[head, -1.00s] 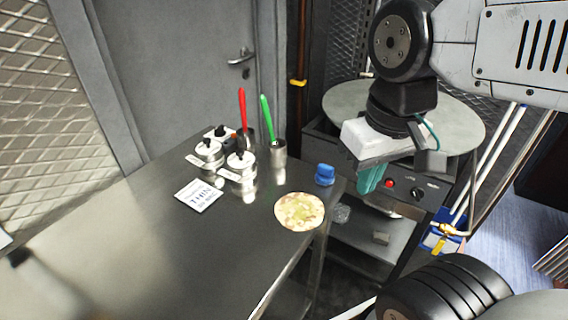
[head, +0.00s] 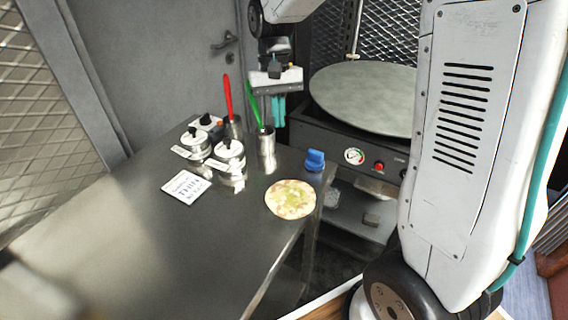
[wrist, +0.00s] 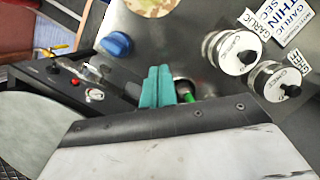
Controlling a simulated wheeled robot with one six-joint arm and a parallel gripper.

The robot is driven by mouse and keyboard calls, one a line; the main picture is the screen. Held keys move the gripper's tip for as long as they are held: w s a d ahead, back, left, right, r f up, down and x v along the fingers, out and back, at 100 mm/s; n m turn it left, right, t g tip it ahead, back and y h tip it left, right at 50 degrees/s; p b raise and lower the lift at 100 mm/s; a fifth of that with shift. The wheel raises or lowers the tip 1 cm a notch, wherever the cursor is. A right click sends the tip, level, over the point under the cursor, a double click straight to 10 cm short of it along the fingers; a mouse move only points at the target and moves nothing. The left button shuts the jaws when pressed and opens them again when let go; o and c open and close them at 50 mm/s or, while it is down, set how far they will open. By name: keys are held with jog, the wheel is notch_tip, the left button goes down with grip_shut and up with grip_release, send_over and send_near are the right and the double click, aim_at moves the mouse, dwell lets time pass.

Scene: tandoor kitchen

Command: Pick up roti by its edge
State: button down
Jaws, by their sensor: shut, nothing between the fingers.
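The roti (head: 290,199) is a round, pale flatbread with yellowish patches. It lies flat on the steel table near its right edge in the head view. In the wrist view only part of the roti (wrist: 150,6) shows, cut off by the top edge. My gripper (head: 278,109) has teal fingers. It is up beyond the table's far right corner, behind the cups with the red and green handles, well apart from the roti. In the wrist view the fingers (wrist: 157,86) are together with nothing between them.
A blue object (head: 314,160) stands just beyond the roti. Steel pots with white lids (head: 229,150) and a printed card (head: 186,187) are to its left. A red-handled (head: 228,98) and a green-handled tool stand in cups. A round griddle (head: 368,98) is at the right. The near table (head: 150,260) is clear.

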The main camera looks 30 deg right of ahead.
aim_at(285, 177)
jog(key=x, duration=1)
jog(key=shift+w+f, duration=0.25)
jog(key=shift+f, duration=0.15)
jog(key=s, duration=0.2)
jog(key=shift+s+a+r, duration=0.15)
jog(key=shift+s+a, duration=0.25)
jog(key=shift+s, duration=0.55)
